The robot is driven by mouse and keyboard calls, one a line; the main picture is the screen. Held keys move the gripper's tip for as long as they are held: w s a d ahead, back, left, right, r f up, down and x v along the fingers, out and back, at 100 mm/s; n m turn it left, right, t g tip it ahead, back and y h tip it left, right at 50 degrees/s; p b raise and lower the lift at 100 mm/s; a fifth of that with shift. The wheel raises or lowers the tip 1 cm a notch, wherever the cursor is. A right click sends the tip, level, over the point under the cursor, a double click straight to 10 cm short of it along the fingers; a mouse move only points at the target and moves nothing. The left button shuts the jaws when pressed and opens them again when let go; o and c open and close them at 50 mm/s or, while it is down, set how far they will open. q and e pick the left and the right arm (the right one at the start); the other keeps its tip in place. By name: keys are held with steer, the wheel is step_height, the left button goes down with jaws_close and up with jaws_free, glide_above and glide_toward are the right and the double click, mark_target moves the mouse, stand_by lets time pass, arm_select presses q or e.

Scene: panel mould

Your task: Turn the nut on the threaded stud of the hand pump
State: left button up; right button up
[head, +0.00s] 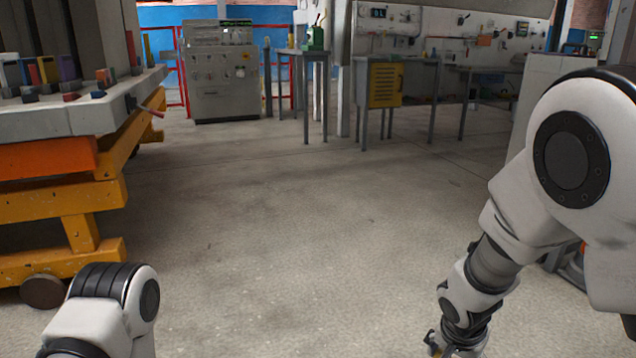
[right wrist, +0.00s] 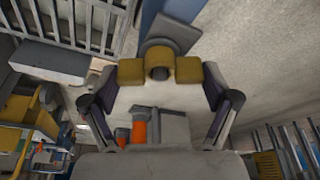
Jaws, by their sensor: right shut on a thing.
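In the right wrist view my right gripper (right wrist: 159,72) is closed, with a yellow pad on each side of a small brass-yellow piece. This piece looks like the nut (right wrist: 158,60), and both pads appear to touch it. A dark grey rounded part (right wrist: 159,47) and a grey block lie right behind it, with a blue part (right wrist: 180,10) beyond; these look like part of the hand pump. The stud's thread cannot be made out. My left gripper is outside the frames.
In the head view, an orange and yellow wheeled table (head: 70,190) with a grey slab top stands at left. A grey control cabinet (head: 222,75) and workbenches (head: 400,62) stand at the back. The concrete floor (head: 270,210) between is clear.

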steer(key=shift+w+f+m+b, duration=0.1)
steer(key=shift+f+m+b, duration=0.2)
steer(key=shift+m+b, duration=0.55)
steer(key=shift+r+m+g+b, duration=0.1)
steer(key=shift+m+g+b, duration=0.25)
steer(key=shift+m, duration=0.2)
steer(key=shift+r+m+h, duration=0.2)
steer(key=shift+m+h, duration=0.1)
steer(key=shift+m, duration=0.1)
